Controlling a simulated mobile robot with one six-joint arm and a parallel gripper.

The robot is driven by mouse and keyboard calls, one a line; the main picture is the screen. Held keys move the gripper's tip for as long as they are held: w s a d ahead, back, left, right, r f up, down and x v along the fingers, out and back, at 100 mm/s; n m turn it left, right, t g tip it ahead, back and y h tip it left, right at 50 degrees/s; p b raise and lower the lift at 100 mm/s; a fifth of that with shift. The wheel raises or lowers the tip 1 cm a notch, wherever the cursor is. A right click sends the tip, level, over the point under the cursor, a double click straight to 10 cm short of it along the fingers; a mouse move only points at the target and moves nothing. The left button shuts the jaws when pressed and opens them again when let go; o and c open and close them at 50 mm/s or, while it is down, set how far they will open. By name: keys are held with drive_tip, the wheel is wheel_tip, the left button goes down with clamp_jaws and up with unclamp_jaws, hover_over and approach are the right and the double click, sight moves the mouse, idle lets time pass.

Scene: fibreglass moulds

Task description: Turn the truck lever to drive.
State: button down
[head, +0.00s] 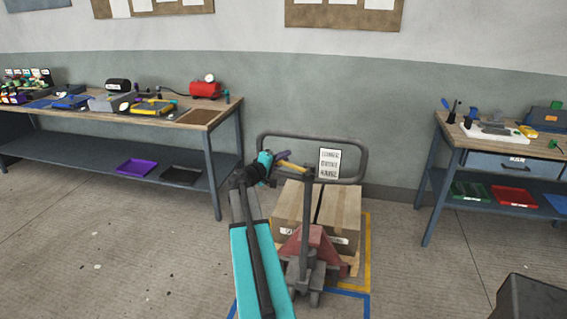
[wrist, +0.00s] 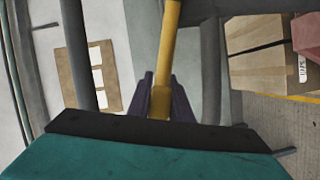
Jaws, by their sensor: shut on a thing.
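The pallet truck (head: 304,230) stands in the middle of the head view, with a grey loop handle (head: 365,160) on top. A white label with lines of text (head: 329,163) is fixed at the handle; its words are too small to read. The yellow truck lever (head: 293,167) sticks out left from the handle post. My gripper (head: 281,156) is shut on the lever's outer end. In the wrist view the yellow lever (wrist: 166,50) runs down between the dark fingers of my gripper (wrist: 160,97).
Cardboard boxes (head: 342,215) sit low behind the truck's post, within yellow and blue floor lines. A workbench with tools (head: 213,116) stands at the left, another (head: 453,150) at the right. A dark box (head: 530,298) is at the lower right. Open floor lies at the left front.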

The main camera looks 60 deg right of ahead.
drive_tip(key=shift+w+f+n+h+b, duration=0.15)
drive_tip(key=shift+f+n+b, duration=0.3)
drive_tip(key=shift+b, duration=0.5)
drive_tip(key=shift+f+n+h+b, duration=0.2)
drive_tip(key=shift+f+b, duration=0.3)
drive_tip(key=shift+b, duration=0.45)
drive_tip(key=c, duration=1.6)
unclamp_jaws()
drive_tip(key=shift+a, duration=0.15)
drive_tip(key=a+b, duration=0.1)
drive_tip(key=a, duration=0.3)
drive_tip(key=a+b, duration=0.1)
drive_tip(key=a, duration=0.4)
drive_tip(key=w+a+b, duration=0.1)
drive_tip(key=a, duration=0.3)
drive_tip(key=shift+a+r, duration=0.25)
drive_tip(key=shift+r, duration=0.1)
